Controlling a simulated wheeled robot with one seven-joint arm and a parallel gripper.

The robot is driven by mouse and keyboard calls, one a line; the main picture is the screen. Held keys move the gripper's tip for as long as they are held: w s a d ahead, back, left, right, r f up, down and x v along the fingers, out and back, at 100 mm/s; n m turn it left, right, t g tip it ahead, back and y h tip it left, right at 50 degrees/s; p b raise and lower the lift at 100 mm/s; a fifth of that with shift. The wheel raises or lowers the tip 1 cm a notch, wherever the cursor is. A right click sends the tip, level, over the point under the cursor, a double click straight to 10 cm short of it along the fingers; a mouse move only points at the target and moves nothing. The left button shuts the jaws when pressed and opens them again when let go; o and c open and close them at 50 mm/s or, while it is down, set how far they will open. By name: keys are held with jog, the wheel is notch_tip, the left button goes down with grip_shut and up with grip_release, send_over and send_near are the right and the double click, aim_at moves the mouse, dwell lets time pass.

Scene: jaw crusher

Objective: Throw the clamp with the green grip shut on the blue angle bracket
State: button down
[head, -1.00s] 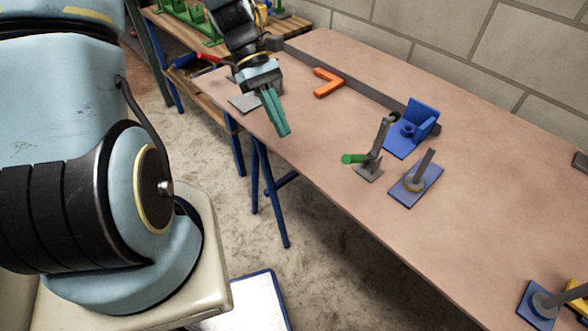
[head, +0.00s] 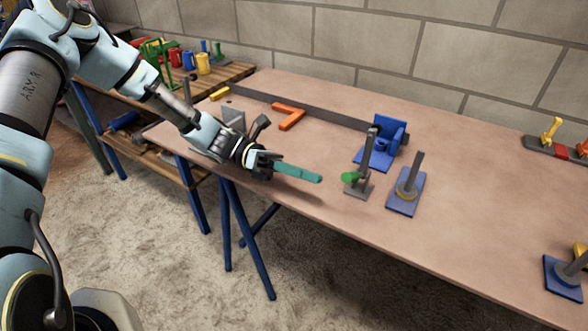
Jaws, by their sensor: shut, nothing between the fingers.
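The clamp stands on the table, with a grey base, an upright grey arm (head: 368,158) and a green grip (head: 349,177) pointing left toward my gripper. The blue angle bracket (head: 388,138) stands just behind the clamp on a blue plate (head: 372,158). Whether the clamp touches the bracket cannot be told. My gripper (head: 318,178) has teal fingers, shut and empty, pointing right at the green grip. Its tips are a short way left of the grip and look apart from it.
A blue plate with a grey post (head: 407,192) stands right of the clamp. An orange angle piece (head: 289,117) lies behind my gripper, before a long dark rail (head: 300,107). Another blue plate with a post (head: 563,277) is at the lower right. The table's middle right is clear.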

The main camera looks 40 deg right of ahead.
jog(key=shift+p+x, duration=0.4)
jog(key=shift+x, duration=2.25)
jog(key=shift+r, duration=0.15)
jog(key=shift+d+r+n+p, duration=0.1)
jog(key=shift+r+n+p, duration=0.2)
jog(key=shift+p, duration=0.3)
